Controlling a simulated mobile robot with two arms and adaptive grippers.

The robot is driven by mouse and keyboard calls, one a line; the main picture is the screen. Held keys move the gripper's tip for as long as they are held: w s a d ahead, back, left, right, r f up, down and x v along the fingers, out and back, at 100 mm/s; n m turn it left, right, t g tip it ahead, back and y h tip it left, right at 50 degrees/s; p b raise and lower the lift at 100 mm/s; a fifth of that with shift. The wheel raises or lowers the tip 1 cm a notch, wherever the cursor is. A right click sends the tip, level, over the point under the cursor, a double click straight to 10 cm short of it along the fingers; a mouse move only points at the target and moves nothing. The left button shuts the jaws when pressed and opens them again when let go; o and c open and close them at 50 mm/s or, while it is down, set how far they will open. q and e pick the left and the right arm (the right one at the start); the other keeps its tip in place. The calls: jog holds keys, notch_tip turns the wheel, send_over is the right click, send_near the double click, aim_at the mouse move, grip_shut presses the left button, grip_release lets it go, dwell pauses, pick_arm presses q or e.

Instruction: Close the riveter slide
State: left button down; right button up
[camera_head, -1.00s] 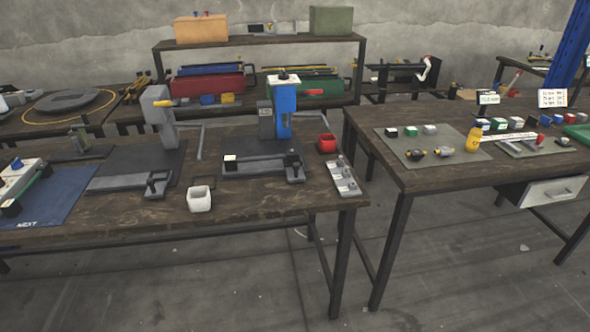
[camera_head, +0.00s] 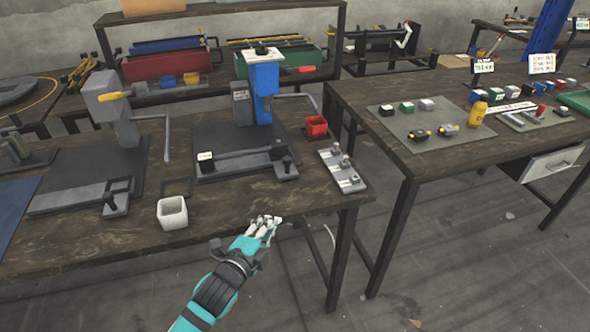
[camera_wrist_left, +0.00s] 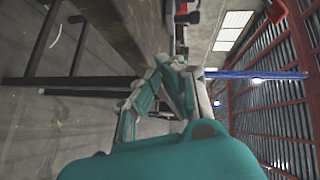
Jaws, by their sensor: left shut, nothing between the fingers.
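The blue riveter (camera_head: 263,88) stands on the left workbench (camera_head: 330,205), with a red-tipped lever at its head. Its slide (camera_head: 243,162) is a grey bar across the front of the base, with a black knob (camera_head: 287,162) at its right end. A grey riveter (camera_head: 110,100) with a yellow-tipped lever stands to its left and has a similar bar with a knob. My left gripper (camera_head: 266,224) is shut and empty in front of the bench's front edge, apart from the slide. It also shows in the left wrist view (camera_wrist_left: 172,62). My right gripper is not in view.
A white cup (camera_head: 172,213) stands near the front edge, left of my gripper. A red bin (camera_head: 316,126) and a grey fixture with pegs (camera_head: 343,171) sit right of the blue riveter. A second table (camera_head: 420,175) with small parts stands to the right.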

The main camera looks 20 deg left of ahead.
pick_arm(q)
jog(key=w+d+r+m, duration=0.1)
jog(key=w, duration=0.3)
jog(key=w+r+m+t, duration=0.1)
jog(key=w, duration=0.3)
jog(key=w+d+r+m+h, duration=0.1)
jog(key=w+r, duration=0.1)
jog(key=w, duration=0.1)
jog(key=shift+w+d+t, duration=0.3)
jog(key=shift+w, duration=0.1)
jog(key=w+a, duration=0.1)
jog(key=w, duration=0.1)
jog(key=shift+w+a+p, duration=0.3)
jog(key=shift+w+a, duration=0.3)
jog(key=shift+w, duration=0.1)
jog(key=shift+w, duration=0.1)
